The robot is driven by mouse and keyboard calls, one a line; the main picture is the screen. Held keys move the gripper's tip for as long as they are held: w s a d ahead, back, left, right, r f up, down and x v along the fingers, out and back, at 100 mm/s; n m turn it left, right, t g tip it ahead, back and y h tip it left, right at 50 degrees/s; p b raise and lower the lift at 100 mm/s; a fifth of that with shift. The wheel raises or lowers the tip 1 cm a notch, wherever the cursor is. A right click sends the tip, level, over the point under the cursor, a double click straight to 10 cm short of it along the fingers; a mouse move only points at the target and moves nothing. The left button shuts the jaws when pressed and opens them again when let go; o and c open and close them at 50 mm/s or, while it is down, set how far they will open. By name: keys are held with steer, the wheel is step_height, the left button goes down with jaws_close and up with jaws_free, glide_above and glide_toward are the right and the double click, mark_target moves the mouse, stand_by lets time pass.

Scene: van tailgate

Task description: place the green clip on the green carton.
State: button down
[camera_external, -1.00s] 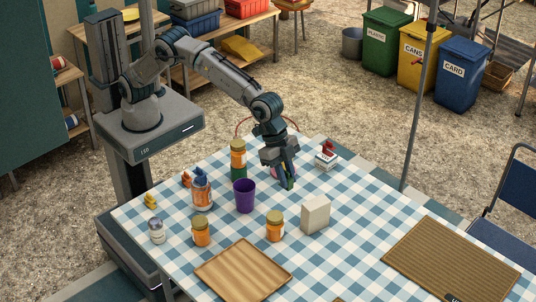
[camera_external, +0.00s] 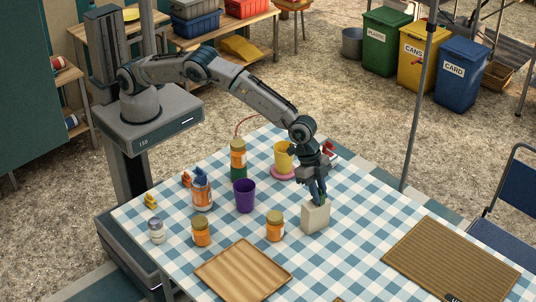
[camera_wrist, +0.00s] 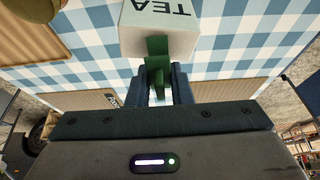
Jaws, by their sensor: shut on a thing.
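The green clip (camera_wrist: 157,62) is held between the fingers of my gripper (camera_wrist: 160,88), which is shut on it. In the wrist view its far end overlaps the near edge of a carton marked TEA (camera_wrist: 178,42). I cannot tell whether it touches. In the outside view my gripper (camera_external: 319,203) points down right at the top of this carton (camera_external: 316,219), which stands upright and looks off-white, not green. The clip is mostly hidden by the fingers there. I see no plainly green carton.
A yellow mug (camera_external: 283,155) on a pink disc (camera_external: 283,173) stands behind left of my gripper. A purple cup (camera_external: 244,196), an orange jar (camera_external: 275,227) and a wooden tray (camera_external: 243,269) are to the left and front.

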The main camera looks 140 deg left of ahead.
steer(key=shift+f, duration=0.1)
steer(key=shift+f, duration=0.15)
steer(key=c, duration=1.3)
jaws_free()
